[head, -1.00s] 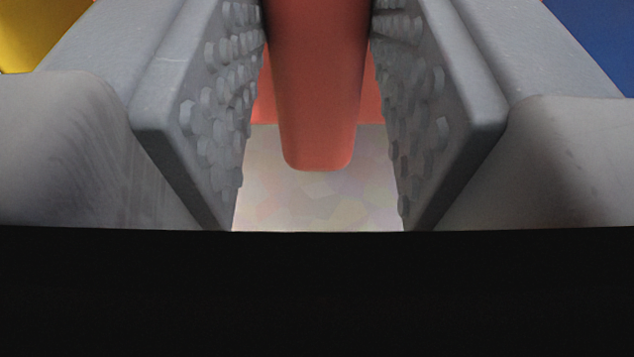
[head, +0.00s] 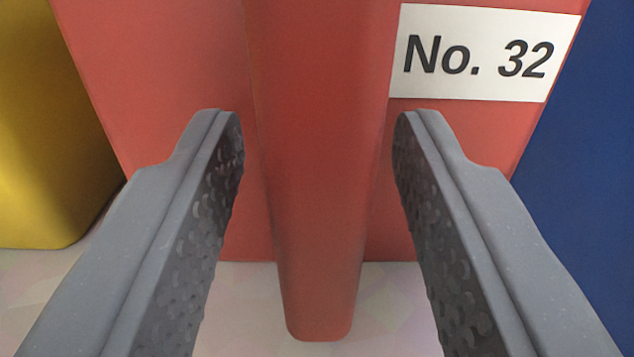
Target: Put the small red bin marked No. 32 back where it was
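The red bin (head: 180,100) fills the middle of the head view, its front face towards me. A white label (head: 480,52) at its upper right reads "No. 32". A red upright handle or rib (head: 322,180) sticks out from the middle of that face. My gripper (head: 320,135) is open, with one finger on each side of the rib and a gap on both sides. The fingers do not appear to touch the rib. The bin's top and back are out of view.
A yellow bin (head: 45,140) stands close on the left and a blue one (head: 590,160) close on the right. The pale speckled surface (head: 245,310) in front of the bins is clear.

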